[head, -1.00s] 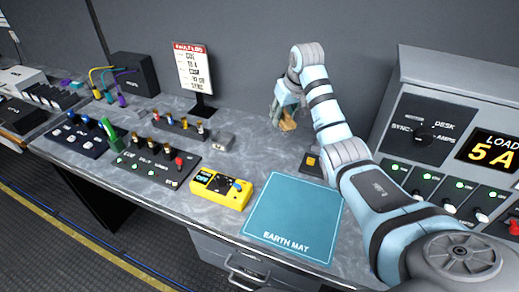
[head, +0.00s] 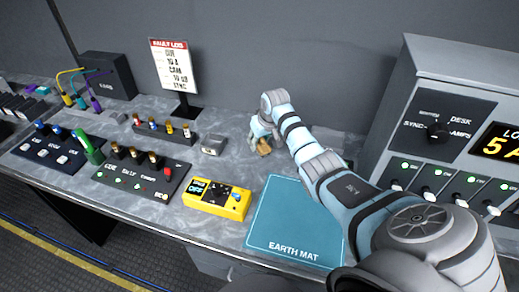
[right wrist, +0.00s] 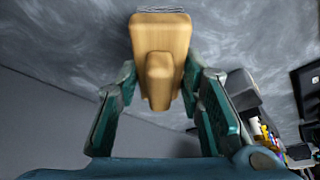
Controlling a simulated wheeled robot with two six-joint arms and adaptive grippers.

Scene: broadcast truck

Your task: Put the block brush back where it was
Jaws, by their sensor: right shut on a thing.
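The block brush (head: 264,149) is a small wooden block low over the back of the grey bench, behind the earth mat (head: 292,232). My right gripper (head: 259,139) is shut on it. In the right wrist view the brush (right wrist: 160,48) sits between the two teal fingers of the gripper (right wrist: 160,92), its wooden handle towards the camera. A thin strip of bristles shows at its far end, close to the marbled bench top. I cannot tell whether the bristles touch the bench. My left gripper is not in view.
A yellow meter (head: 216,199) lies left of the mat. A fault log sign (head: 172,66) stands at the back, and a grey console (head: 447,85) rises at the right. Bare bench lies around the brush.

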